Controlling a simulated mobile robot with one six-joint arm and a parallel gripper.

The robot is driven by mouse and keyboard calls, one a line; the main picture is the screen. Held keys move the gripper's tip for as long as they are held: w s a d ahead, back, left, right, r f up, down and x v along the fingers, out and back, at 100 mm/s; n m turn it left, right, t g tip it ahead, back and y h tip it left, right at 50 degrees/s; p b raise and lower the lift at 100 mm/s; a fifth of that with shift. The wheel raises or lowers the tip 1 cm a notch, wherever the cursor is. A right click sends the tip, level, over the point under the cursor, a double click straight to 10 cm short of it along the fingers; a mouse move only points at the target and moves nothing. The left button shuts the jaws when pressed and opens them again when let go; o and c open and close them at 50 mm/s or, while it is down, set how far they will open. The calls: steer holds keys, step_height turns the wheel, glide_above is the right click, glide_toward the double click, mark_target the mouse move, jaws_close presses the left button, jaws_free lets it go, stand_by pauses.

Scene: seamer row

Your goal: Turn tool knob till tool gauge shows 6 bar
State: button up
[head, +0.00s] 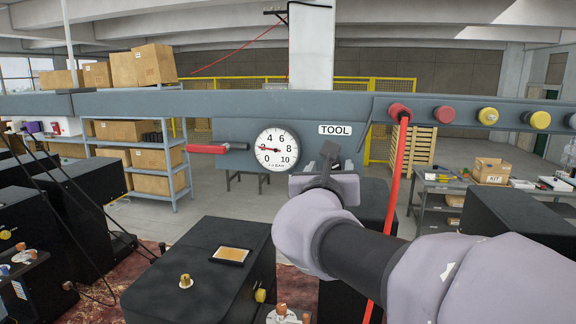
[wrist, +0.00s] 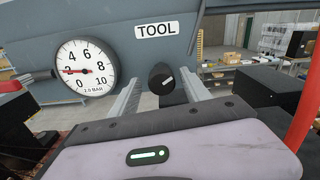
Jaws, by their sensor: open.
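The tool gauge (head: 277,149) is a round white dial on the grey panel, left of the TOOL label (head: 343,129). Its red needle points left, at about the 2 mark; the gauge also shows in the wrist view (wrist: 86,71). The tool knob (wrist: 162,78) is black with a short white mark, below the label. My gripper (head: 329,158) is in front of the panel below the label and hides the knob in the head view. In the wrist view its open fingers (wrist: 161,84) stand either side of the knob, with gaps showing.
A red lever (head: 208,149) sticks out left of the gauge. A red hose (head: 396,170) hangs right of my gripper, from a rail with red and yellow knobs (head: 488,116). Black machine housings (head: 205,270) stand below. Shelves with boxes (head: 150,160) are behind.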

steer(key=shift+w+d, duration=0.25)
jaws_close()
steer(key=shift+b, duration=0.3)
